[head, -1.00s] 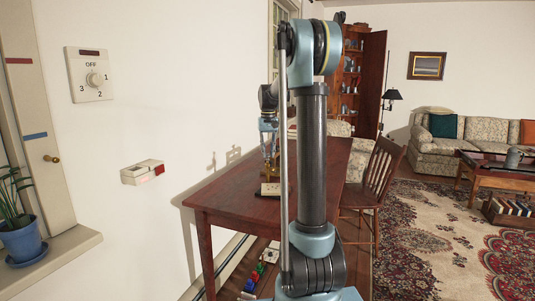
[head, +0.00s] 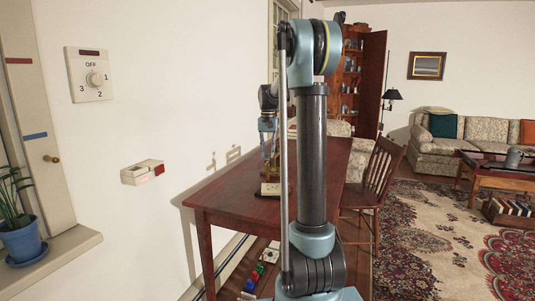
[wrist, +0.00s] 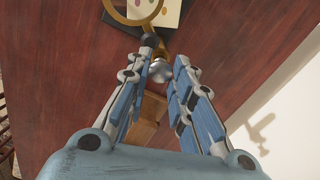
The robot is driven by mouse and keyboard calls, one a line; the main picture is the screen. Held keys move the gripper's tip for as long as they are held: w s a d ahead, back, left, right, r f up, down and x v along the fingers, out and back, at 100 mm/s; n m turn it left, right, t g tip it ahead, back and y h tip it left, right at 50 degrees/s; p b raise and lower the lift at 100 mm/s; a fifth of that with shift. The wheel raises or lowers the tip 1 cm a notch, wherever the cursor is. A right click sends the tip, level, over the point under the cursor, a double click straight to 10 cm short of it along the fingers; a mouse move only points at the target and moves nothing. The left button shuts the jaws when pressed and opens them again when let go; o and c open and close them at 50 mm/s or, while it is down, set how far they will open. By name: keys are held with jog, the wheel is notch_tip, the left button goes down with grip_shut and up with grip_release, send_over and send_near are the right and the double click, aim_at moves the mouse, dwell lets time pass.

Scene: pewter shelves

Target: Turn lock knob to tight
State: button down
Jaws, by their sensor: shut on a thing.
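A small silver knob (wrist: 160,69) shows between the fingers in the wrist view, beside a tan upright part (wrist: 150,112) of a stand. A brass ring (wrist: 134,12) of the same stand shows beyond the fingertips. My gripper (wrist: 167,55) is shut on the knob, with a blue finger on each side. The knob is too small to make out there, and I cannot read any mark of tight or loose.
The stand is on a dark red wooden table (head: 230,197) close to the white wall. A wooden chair (head: 378,180) is at the table's right side. A wall dial (head: 95,79) and a small wall box (head: 142,173) are at left.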

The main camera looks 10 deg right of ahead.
jog(key=c, duration=1.4)
grip_release()
notch_tip(320, 180, up, 12)
jog(key=s+f+n+t, duration=0.1)
jog(key=s+f, duration=0.3)
jog(key=s, duration=0.7)
jog(key=s+f+n, duration=0.1)
jog(key=s+f, duration=0.3)
jog(key=s, duration=0.8)
jog(key=s+d+f+n+t, duration=0.1)
jog(key=s+f, duration=1.8)
jog(key=f, duration=0.2)
jog(key=shift+s+d, duration=0.2)
